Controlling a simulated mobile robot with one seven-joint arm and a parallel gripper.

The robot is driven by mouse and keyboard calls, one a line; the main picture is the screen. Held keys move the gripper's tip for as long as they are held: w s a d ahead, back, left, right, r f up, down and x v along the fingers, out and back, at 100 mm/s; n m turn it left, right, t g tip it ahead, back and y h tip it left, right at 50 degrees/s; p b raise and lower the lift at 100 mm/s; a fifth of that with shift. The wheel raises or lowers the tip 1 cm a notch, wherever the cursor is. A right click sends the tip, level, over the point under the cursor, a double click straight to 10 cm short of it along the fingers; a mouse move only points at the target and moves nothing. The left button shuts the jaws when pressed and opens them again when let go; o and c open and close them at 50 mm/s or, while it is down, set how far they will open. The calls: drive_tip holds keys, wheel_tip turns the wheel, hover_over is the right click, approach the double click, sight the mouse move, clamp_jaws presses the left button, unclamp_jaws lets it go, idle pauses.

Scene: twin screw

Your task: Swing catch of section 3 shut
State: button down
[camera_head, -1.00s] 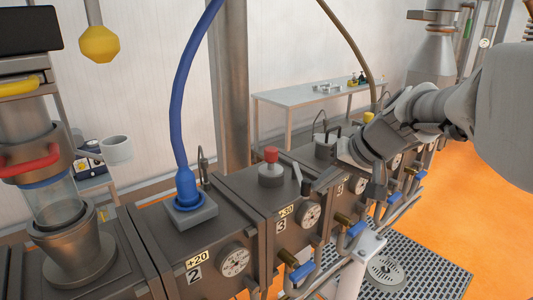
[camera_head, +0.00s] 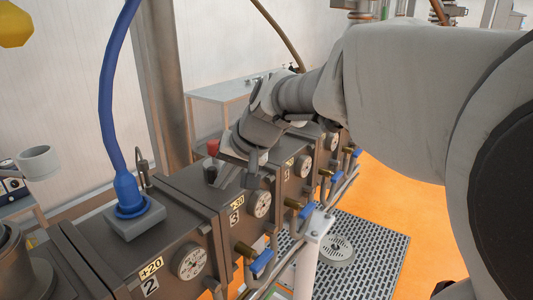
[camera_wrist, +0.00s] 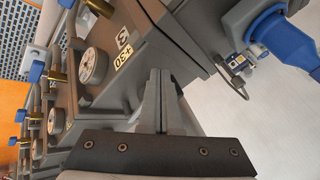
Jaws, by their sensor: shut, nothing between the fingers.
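Section 3 (camera_head: 228,232) is a dark box with a "+30" and "3" label (camera_head: 237,210) and a round gauge (camera_head: 259,203). The label also shows in the wrist view (camera_wrist: 123,47), turned over. My gripper (camera_head: 250,184) is at the top front of section 3, close above its edge. In the wrist view its fingers (camera_wrist: 161,74) are together and empty, with their tips against the view of section 3's side. I cannot make out section 3's catch; my gripper covers part of that top. A red-topped plug (camera_head: 213,148) stands behind it.
Section 2 (camera_head: 165,245) adjoins on the left, with a blue plug and hose (camera_head: 128,190) and an upright hooked loop (camera_head: 143,170). Blue-handled valves (camera_head: 262,263) stick out along the front. A white post (camera_head: 311,250) stands before a floor grating (camera_head: 365,265).

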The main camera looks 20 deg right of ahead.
drive_tip(key=a+r, duration=0.1)
drive_tip(key=a, duration=0.1)
drive_tip(key=w+a+r, duration=0.1)
drive_tip(key=a, duration=0.1)
drive_tip(key=shift+w+r, duration=0.1)
drive_tip(key=shift+w, duration=0.1)
drive_tip(key=shift+w+a, duration=0.45)
drive_tip(key=shift+w, duration=0.15)
drive_tip(key=shift+s+f, duration=0.1)
drive_tip(key=shift+f, duration=0.1)
